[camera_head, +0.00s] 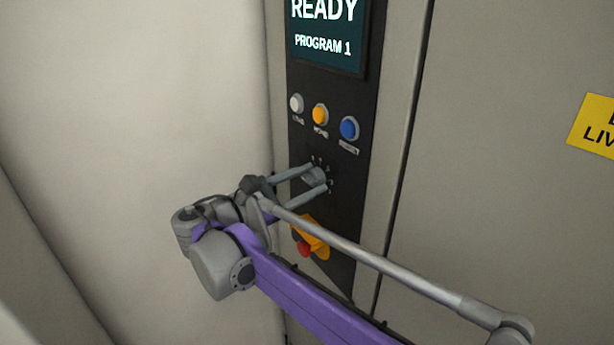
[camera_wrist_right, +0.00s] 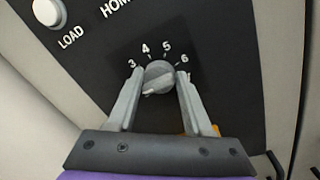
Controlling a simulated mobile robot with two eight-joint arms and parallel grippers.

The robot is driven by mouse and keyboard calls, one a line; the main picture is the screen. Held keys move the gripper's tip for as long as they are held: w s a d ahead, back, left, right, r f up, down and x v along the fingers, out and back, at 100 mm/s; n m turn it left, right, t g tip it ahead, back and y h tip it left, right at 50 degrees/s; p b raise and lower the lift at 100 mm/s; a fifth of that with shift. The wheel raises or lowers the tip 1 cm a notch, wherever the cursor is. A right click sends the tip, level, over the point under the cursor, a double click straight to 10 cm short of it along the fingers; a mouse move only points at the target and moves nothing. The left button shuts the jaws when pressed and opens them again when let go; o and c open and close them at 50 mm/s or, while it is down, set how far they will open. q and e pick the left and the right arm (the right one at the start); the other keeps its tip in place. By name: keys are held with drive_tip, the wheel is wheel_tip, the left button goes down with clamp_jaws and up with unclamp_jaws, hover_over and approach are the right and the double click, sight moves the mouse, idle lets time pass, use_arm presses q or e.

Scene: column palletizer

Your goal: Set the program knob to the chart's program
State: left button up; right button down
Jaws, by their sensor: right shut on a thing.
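The program knob (camera_head: 315,177) is a grey round knob low on the black control panel (camera_head: 340,225). My right gripper (camera_head: 311,180) is shut on it, one finger on each side. In the right wrist view the knob (camera_wrist_right: 160,76) sits between the fingertips. The digits 3, 4, 5 and 6 show around its upper side; other marks are hidden by the fingers. A pale mark on the knob faces the lower left. The display (camera_head: 326,35) reads READY, PROGRAM 1. The chart and my left gripper are not in view.
White (camera_head: 296,103), orange (camera_head: 320,114) and blue (camera_head: 349,128) buttons sit in a row above the knob. A red stop button (camera_head: 304,249) on a yellow base lies just below, close to my right arm. A yellow sign (camera_head: 594,125) is on the right panel.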

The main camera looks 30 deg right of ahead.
drive_tip(key=m+p, duration=0.1)
drive_tip(key=m, duration=0.5)
drive_tip(key=shift+p, duration=0.35)
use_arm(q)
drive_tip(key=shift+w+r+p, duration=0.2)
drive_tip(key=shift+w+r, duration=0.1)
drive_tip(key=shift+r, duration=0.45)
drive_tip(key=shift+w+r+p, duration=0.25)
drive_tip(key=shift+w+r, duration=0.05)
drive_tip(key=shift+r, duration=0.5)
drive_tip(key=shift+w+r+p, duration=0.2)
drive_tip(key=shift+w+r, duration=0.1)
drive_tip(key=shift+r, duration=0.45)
use_arm(e)
drive_tip(key=shift+f+m+g+h, duration=0.15)
drive_tip(key=shift+m+g+h, duration=0.25)
drive_tip(key=shift+m, duration=1.9)
drive_tip(key=shift+c, duration=1.5)
unclamp_jaws()
